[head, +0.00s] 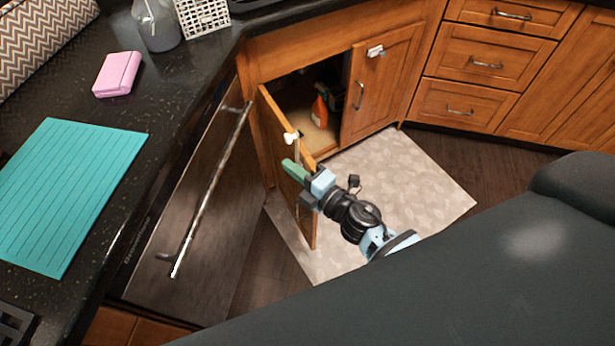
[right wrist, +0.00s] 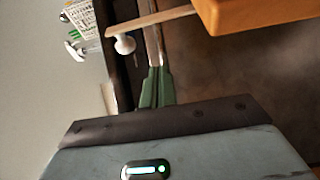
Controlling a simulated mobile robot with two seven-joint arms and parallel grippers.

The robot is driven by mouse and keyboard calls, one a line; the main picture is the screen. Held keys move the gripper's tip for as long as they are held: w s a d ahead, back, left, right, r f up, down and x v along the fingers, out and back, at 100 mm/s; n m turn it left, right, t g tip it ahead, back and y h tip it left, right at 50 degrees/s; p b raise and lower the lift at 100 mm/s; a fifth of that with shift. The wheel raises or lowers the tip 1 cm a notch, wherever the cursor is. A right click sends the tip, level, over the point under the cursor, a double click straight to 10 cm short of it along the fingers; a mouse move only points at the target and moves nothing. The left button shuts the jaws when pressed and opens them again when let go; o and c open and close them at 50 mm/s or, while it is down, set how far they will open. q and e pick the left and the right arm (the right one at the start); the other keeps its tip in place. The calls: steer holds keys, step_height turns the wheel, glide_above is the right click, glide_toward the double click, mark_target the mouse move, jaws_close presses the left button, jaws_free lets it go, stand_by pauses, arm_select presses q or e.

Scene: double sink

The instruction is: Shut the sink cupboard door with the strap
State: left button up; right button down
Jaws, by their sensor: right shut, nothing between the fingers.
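The sink cupboard's left door (head: 309,228) is wooden and stands open, swung out over the mat. A white knob-like strap fitting (head: 291,137) sits near its top edge, and a white knob shows in the right wrist view (right wrist: 124,44). The right door (head: 385,85) is shut and has a white catch (head: 375,51) near its top. My right gripper (head: 291,168) overlaps the open door just below the white fitting; I cannot tell whether it touches. Its green fingers (right wrist: 157,86) are together and empty. My left gripper is not in view.
An orange bottle (head: 320,111) stands inside the open cupboard. The dishwasher (head: 190,190) with its long handle is left of the open door. A pale mat (head: 410,180) lies on the floor.

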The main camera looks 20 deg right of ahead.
steer(key=shift+w+d, duration=1.3)
steer(key=shift+w, duration=0.3)
steer(key=shift+d, duration=0.1)
